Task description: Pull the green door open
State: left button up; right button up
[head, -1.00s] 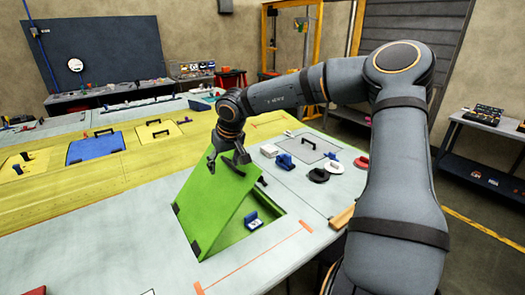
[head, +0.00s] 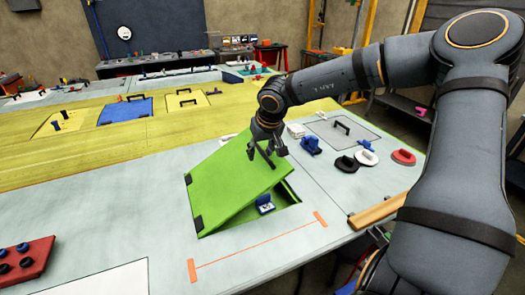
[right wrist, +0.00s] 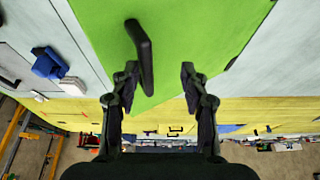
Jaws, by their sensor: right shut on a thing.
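The green door (head: 230,180) is a panel in the grey tabletop, hinged along its left side and tilted partway up. Its raised edge is at the right, above a green-walled opening. A blue and white piece (head: 265,204) shows in the opening. My right gripper (head: 262,156) is at the door's raised far corner, shut on the door's black handle. In the right wrist view, the fingers (right wrist: 160,72) stand apart over the green panel (right wrist: 200,30), and the black handle (right wrist: 141,55) lies against the left finger. The exact contact is hard to tell. My left gripper is not in view.
Right of the door are a blue clamp-like piece (head: 310,145), black, white and red round-based pieces (head: 404,157), and a grey hatch with a handle (head: 342,131). A wooden bar (head: 378,211) lies at the table's edge. A red block (head: 24,262) is at front left.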

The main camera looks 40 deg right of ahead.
jog(key=shift+s+a+r+p, duration=0.1)
jog(key=shift+a+r+p, duration=0.3)
jog(key=shift+r+p, duration=0.2)
jog(key=s+a+r+p, duration=0.2)
jog(key=a+r+p, duration=0.4)
jog(key=r, duration=0.2)
jog(key=shift+s+r, duration=0.25)
jog(key=shift+r, duration=0.05)
dwell(0.5)
